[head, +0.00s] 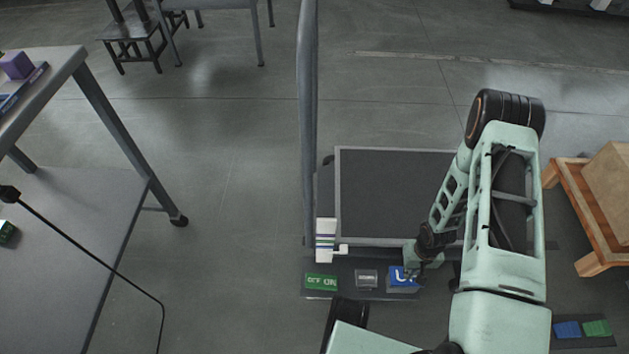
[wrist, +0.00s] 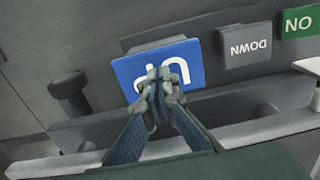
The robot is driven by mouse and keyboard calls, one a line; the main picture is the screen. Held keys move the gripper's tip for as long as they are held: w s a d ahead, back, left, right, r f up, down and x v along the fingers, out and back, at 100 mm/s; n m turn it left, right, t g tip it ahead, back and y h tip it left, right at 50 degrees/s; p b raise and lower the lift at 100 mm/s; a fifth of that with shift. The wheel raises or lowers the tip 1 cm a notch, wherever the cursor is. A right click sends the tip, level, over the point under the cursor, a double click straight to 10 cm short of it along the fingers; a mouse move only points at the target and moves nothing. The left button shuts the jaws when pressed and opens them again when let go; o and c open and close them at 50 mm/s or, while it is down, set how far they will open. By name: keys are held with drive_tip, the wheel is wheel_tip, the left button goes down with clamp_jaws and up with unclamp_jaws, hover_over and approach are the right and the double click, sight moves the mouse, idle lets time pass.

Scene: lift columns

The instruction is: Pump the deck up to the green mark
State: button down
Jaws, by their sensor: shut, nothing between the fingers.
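The lift's dark deck (head: 375,190) has a pale rim and sits low beside a tall grey post (head: 307,120). A white scale plate (head: 326,254) with a few coloured bands stands at its near left corner. A small white pointer (head: 342,249) is beside the plate, below the bands. The blue UP pedal (head: 403,284) also shows in the wrist view (wrist: 135,72). In the head view, my arm hides the deck's right part.
A grey DOWN pedal (head: 367,279) and a green pedal (head: 321,282) sit left of UP. A wooden stand with a box (head: 607,185) is at the right. A grey table (head: 80,60) is at the left. Blue and green blocks (head: 582,329) lie at the lower right.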

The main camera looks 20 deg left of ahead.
drive_tip(key=shift+f+b, duration=0.45)
drive_tip(key=shift+f, duration=0.3)
drive_tip(key=shift+r+p, duration=2.4)
drive_tip(key=shift+r, duration=1.1)
drive_tip(key=shift+f, duration=0.2)
drive_tip(key=shift+f+b, duration=3.05)
drive_tip(key=shift+f, duration=0.3)
drive_tip(key=shift+r+p, duration=2.5)
drive_tip(key=shift+r, duration=1.05)
drive_tip(key=shift+f, duration=0.1)
